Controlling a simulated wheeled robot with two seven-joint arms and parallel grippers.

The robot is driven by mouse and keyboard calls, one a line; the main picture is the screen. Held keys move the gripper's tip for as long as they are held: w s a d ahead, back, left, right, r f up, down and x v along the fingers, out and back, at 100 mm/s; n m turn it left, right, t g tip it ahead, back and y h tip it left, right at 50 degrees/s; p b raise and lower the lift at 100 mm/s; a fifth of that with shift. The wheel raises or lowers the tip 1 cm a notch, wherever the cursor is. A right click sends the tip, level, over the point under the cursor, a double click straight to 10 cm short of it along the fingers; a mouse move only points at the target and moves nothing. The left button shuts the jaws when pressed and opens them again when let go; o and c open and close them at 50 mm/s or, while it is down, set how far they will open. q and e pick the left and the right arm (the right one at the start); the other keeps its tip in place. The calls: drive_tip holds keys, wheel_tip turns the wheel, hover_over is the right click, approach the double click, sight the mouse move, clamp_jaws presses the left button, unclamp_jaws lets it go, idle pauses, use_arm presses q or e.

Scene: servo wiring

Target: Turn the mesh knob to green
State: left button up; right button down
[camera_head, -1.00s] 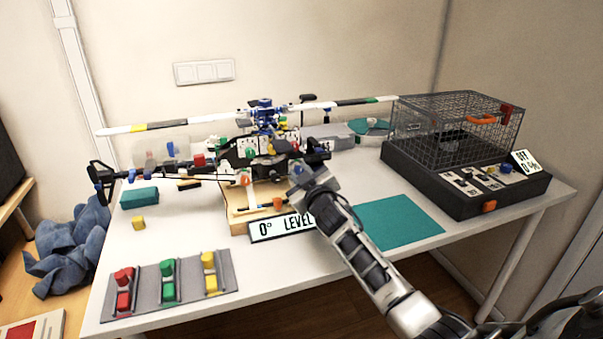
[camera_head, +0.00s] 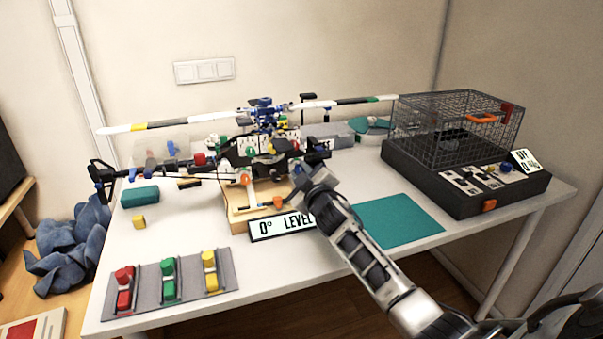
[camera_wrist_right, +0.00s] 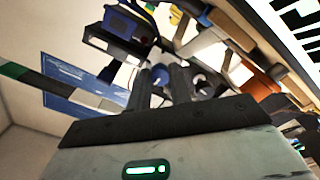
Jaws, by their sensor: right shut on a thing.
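The model helicopter (camera_head: 235,153) stands on the table on a wooden stand. My right gripper (camera_head: 302,184) is at its right end, by a small blue knob (camera_head: 297,169). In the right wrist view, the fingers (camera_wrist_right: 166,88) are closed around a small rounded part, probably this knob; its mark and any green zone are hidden. I cannot tell for sure that it is the mesh knob. A white panel with a green button (camera_head: 250,149) is on the helicopter's side. My left gripper is not in view.
A sign reading "0° LEVEL" (camera_head: 283,226) stands in front of the stand. A teal mat (camera_head: 398,222) lies right of my arm. A black mesh cage (camera_head: 455,135) stands at the right. A grey tray (camera_head: 192,290) with red, green and yellow blocks lies front left.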

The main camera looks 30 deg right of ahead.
drive_tip(key=c, duration=1.3)
unclamp_jaws()
drive_tip(key=shift+s, duration=0.15)
drive_tip(key=v, duration=1.5)
drive_tip(key=shift+s+f, duration=0.1)
drive_tip(key=shift+s, duration=0.3)
